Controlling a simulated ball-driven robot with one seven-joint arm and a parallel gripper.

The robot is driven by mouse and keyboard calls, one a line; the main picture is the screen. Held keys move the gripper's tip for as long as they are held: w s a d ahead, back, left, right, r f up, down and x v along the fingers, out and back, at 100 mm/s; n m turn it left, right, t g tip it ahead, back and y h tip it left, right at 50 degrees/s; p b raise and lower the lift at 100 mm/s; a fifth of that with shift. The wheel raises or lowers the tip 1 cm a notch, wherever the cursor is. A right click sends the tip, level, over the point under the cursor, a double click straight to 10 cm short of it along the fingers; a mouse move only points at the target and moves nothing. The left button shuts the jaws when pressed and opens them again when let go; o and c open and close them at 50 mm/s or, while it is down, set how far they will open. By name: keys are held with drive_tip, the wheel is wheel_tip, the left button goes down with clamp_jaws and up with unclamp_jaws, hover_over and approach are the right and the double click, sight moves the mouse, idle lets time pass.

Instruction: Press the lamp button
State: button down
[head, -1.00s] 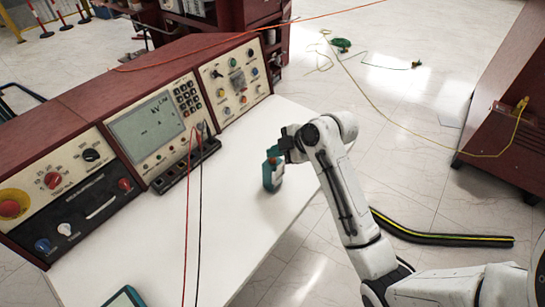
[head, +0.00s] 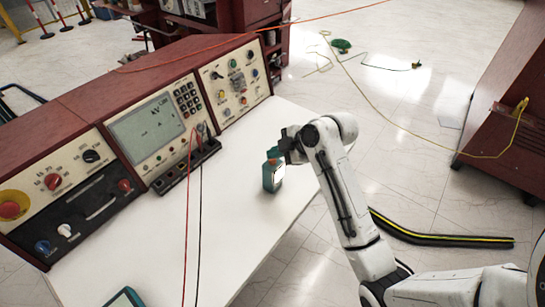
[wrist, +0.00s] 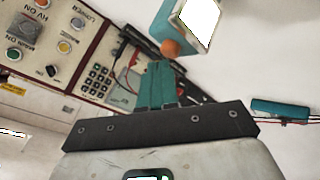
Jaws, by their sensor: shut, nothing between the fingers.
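The lamp (head: 268,178) is a small teal box with a bright white panel, upright on the white table. In the wrist view the lamp (wrist: 158,22) is at the top, with its white panel (wrist: 197,20) facing right. Its orange button (wrist: 173,47) shows at its lower end in that view. My gripper (head: 275,153) is at the top of the lamp in the head view. Its teal fingers (wrist: 158,64) are shut and empty, with their tips right by the button. I cannot tell if they touch it.
Control panels (head: 150,125) with knobs and a screen stand along the table's left side. Red and black cables (head: 188,215) hang over the white table (head: 235,225). A teal device (head: 125,298) lies at the near edge. The table's middle is clear.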

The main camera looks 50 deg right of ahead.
sight(275, 161)
drive_tip(key=shift+r, duration=0.1)
wheel_tip(275, 161, up, 6)
drive_tip(key=p, duration=0.4)
drive_tip(key=shift+p, duration=0.35)
